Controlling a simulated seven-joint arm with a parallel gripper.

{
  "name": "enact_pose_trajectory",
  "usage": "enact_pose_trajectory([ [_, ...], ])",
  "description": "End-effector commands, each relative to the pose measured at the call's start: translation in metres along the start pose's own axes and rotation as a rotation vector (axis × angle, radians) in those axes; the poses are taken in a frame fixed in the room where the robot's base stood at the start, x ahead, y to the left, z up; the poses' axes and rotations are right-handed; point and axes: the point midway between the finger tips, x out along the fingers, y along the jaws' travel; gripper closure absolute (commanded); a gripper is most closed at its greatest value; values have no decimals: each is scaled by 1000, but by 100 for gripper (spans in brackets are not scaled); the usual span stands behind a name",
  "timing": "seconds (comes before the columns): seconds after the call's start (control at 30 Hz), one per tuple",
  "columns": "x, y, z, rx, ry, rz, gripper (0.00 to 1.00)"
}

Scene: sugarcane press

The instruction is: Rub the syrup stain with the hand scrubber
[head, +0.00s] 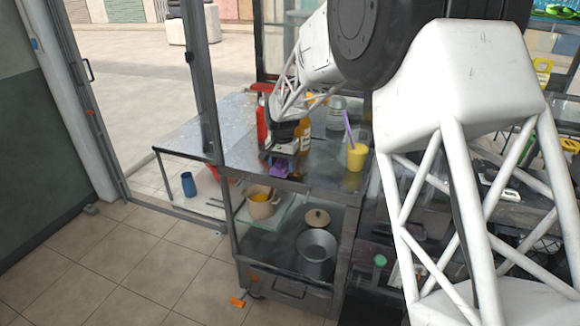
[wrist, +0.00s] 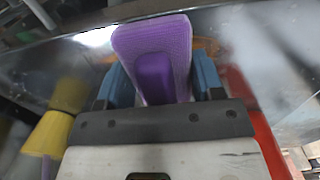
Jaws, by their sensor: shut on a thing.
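My gripper (head: 281,160) is low over the metal counter (head: 238,152), near its front edge. Its two blue fingers (wrist: 163,82) are shut on the purple hand scrubber (wrist: 152,50), one on each side. The scrubber also shows in the head view (head: 281,171), at or just above the counter; I cannot tell whether it touches. In the wrist view an orange-brown patch, which looks like the syrup stain (wrist: 208,46), shows beside and behind the scrubber, which hides part of it. The stain cannot be made out in the head view.
A red bottle (head: 262,122), an orange bottle (head: 303,135) and a clear jar (head: 336,114) stand close behind. The counter's left part is clear.

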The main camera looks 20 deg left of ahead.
Motion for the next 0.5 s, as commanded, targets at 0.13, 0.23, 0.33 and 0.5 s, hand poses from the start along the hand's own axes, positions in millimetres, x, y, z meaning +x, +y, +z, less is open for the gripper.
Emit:
enact_pose_trajectory([
  [0.13, 5, -14, -1, -1, 1, -1, 65],
  [0.23, 9, -23, 0, 0, -1, 1, 65],
  [0.33, 4, -32, 0, -1, -1, 1, 65],
  [0.5, 6, -47, 0, -1, -1, 1, 65],
])
